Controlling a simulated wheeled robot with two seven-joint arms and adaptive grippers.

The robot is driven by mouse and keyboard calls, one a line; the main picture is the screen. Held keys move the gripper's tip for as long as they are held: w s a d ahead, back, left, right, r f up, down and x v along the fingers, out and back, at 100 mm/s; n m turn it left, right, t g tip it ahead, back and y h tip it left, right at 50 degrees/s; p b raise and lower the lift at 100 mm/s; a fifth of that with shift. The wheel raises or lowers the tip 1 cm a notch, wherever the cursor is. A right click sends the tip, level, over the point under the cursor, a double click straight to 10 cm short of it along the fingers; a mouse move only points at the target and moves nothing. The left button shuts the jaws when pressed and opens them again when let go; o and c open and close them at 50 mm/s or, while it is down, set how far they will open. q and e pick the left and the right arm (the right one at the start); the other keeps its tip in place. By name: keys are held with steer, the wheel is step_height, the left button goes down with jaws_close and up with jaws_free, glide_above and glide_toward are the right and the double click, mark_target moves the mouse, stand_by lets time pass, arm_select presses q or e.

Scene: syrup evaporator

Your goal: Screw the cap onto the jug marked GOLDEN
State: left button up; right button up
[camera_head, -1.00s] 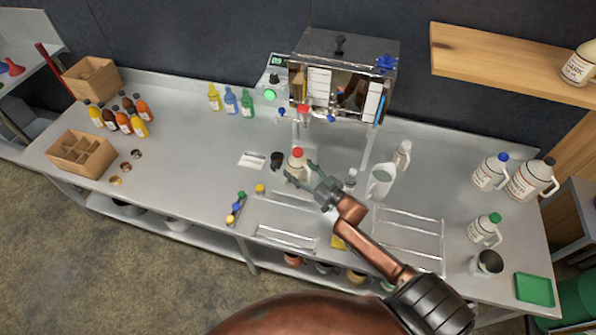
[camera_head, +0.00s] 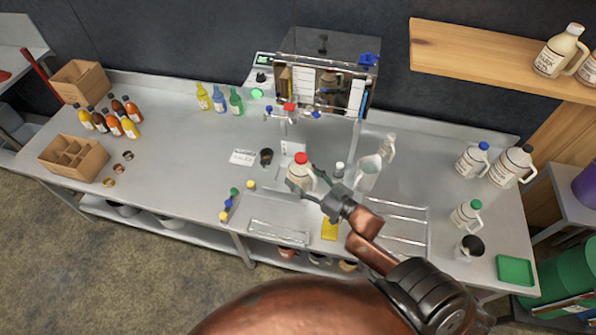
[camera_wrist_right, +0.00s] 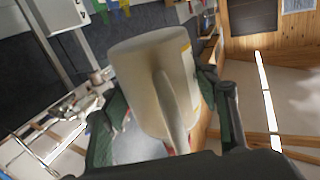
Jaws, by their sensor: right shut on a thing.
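My right gripper (camera_head: 312,188) is shut on a pale jug (camera_head: 299,174) with a red cap (camera_head: 301,158) on its top. The jug is beside the steel evaporator's front, above the counter; whether it touches the counter I cannot tell. In the right wrist view the jug (camera_wrist_right: 148,75) fills the middle between the fingers, with its handle toward the camera. Its label is turned away, so I cannot read GOLDEN on it. Loose caps in yellow, green and blue (camera_head: 228,204) lie on the counter left of the tray. My left gripper is out of view.
A dark cup (camera_head: 266,157) and a white card (camera_head: 243,157) lie left of the jug. A clear pitcher (camera_head: 367,175) and small bottles stand right of it. More capped jugs (camera_head: 472,160) are at the right. The steel evaporator (camera_head: 325,75) is behind.

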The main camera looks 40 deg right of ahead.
steer(key=shift+r, duration=0.1)
stand_by(0.6)
steer(key=shift+a, duration=0.4)
steer(key=s+a+r+m+h, duration=0.1)
steer(key=a+r+m+h, duration=0.2)
steer(key=a, duration=0.9)
step_height(320, 180, up, 3)
steer(key=shift+s+a+r+t+h, duration=0.15)
steer(key=shift+a+t+h, duration=0.2)
steer(key=shift+h, duration=0.35)
steer(key=w+a+f+n+g+y, duration=0.1)
steer(key=a+n+y, duration=0.3)
steer(key=a, duration=0.4)
steer(key=w+a+f+n+g+y, duration=0.1)
steer(key=a+f+n+g+y, duration=0.2)
steer(key=a+y, duration=0.4)
steer(key=shift+a+f+n+y, duration=0.25)
steer(key=shift+a+n+y, duration=0.1)
steer(key=shift+n, duration=0.25)
steer(key=shift+w, duration=0.1)
